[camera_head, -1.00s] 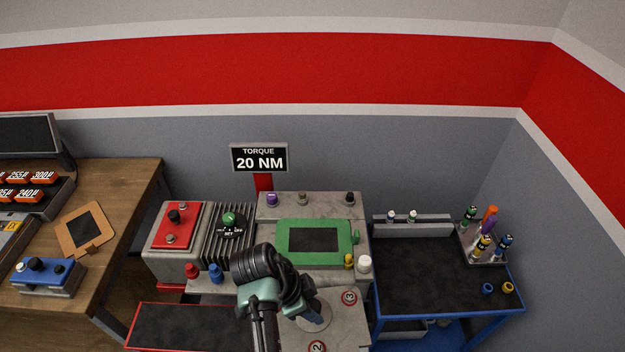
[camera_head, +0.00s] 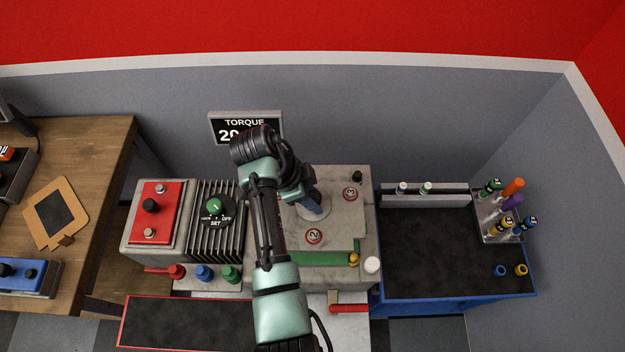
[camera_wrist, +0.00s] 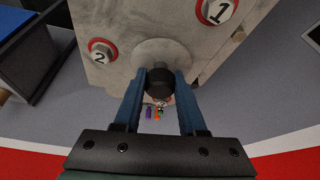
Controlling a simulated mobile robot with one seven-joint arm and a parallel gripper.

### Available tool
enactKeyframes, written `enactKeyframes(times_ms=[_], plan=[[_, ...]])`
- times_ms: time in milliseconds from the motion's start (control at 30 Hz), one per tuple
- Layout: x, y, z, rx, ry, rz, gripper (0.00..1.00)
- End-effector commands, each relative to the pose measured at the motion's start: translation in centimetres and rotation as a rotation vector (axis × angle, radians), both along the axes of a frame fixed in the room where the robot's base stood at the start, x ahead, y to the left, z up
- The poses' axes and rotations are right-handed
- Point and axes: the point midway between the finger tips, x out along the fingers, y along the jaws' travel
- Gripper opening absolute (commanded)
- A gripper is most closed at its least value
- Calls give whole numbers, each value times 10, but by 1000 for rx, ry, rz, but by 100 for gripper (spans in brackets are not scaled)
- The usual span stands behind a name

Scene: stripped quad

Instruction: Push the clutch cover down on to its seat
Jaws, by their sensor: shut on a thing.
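The clutch cover (camera_head: 337,222) is a grey plate with bolts marked 2 and 3 in the head view. It lies over the block, hiding most of the green frame (camera_head: 320,259), of which a strip shows along the front. I cannot tell whether the cover touches its seat. My gripper (camera_head: 312,205) points down onto the cover's round middle, partly hidden by my arm. In the wrist view, the blue fingers of my gripper (camera_wrist: 159,84) are shut on the dark central knob (camera_wrist: 160,80) of the cover, between bolts 1 and 2.
A box with a red panel (camera_head: 145,232) and a green dial (camera_head: 214,206) stand left of the block. Red, blue and green knobs (camera_head: 204,272) are in front. A blue-edged bench (camera_head: 440,265) with a tool holder (camera_head: 497,237) is at right. The bench's middle is clear.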

Motion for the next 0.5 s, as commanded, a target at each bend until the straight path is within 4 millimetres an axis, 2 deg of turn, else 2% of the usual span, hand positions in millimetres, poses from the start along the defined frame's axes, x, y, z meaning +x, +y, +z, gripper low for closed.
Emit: enactKeyframes(times_ms=[367,500], plan=[[1,1,3,-5,-2,2,0],[1,0,-3,-6,-3,1,0]])
